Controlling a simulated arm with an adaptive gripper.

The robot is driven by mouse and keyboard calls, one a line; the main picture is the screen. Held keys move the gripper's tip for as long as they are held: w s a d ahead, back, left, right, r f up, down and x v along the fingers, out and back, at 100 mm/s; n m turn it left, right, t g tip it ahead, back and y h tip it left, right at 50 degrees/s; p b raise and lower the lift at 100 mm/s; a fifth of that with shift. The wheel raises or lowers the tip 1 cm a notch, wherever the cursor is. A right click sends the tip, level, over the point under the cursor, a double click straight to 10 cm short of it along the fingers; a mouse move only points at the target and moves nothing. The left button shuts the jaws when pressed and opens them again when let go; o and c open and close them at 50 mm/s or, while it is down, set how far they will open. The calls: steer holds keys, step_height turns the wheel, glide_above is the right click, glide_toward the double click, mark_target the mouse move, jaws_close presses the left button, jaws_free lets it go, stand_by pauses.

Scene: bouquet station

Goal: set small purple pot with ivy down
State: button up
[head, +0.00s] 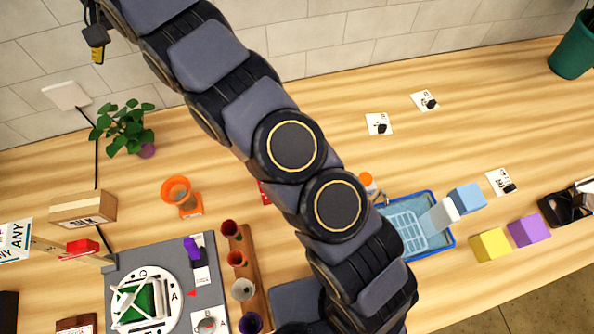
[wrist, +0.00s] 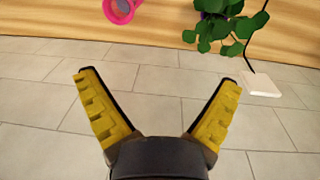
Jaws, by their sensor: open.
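The small purple pot with ivy (head: 146,151) stands on the wooden bench at the left, near the tiled wall. Its green leaves spread up and to the left and hide part of the pot. In the wrist view, the ivy (wrist: 217,28) is at the top right, beyond my right finger, and mostly covers its pot. My gripper (wrist: 160,78) is open and empty, its yellow fingers spread wide with only wall tiles between them. It is apart from the plant. In the head view, my gripper (head: 97,50) is at the top left, in front of the wall.
An orange cup-like holder (head: 178,190) stands right of the plant. A cardboard box (head: 83,208) and a grey board (head: 160,285) are nearer. A wooden rack (head: 247,270) holds several cups. A blue tray (head: 450,235) is at the right. The bench's back middle is largely clear.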

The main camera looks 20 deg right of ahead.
steer(key=s+d+r, duration=0.4)
steer(key=s+d, duration=0.3)
steer(key=d, duration=0.3)
steer(key=s+d+r, duration=0.4)
steer(key=s+d, duration=0.3)
steer(key=d, duration=0.2)
steer(key=s+d+f, duration=0.2)
steer(key=s+d, duration=0.1)
steer(key=s, duration=0.8)
steer(key=s+d+f+g, duration=0.1)
steer(key=s+d+f, duration=0.2)
steer(key=s, duration=0.8)
steer(key=shift+d+g+y, duration=0.3)
steer(key=shift+d+y, duration=0.05)
steer(key=shift+y, duration=0.05)
steer(key=shift+s, duration=0.1)
